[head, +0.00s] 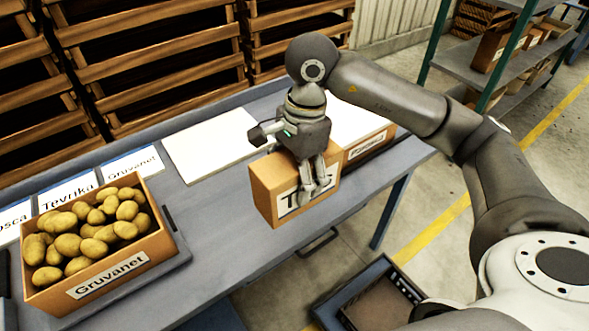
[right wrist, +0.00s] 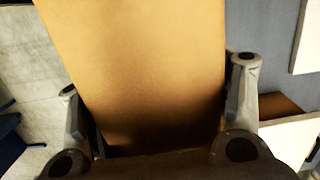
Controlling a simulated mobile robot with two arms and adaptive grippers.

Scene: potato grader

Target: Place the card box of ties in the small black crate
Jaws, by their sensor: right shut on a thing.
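The card box of ties (head: 265,192) is brown, with a large, partly covered label on its front. My right gripper (head: 312,190) is shut on it from above, one finger crossing the label. The box is near the bench's front edge; I cannot tell whether it is clear of the bench top. In the right wrist view the box (right wrist: 150,65) fills the space between the two fingers (right wrist: 155,115). A dark, rimmed thing (head: 335,308) is low at the bottom of the head view, partly cut off; I cannot tell whether it is the small black crate. My left gripper is not in view.
A card box of potatoes (head: 113,273) labelled Gruvanet stands on the left of the grey bench (head: 215,225). Another labelled card box (head: 368,148) is just behind the held box. White sheets (head: 208,145) lie at the back. Shelving (head: 475,62) stands beyond the floor at right.

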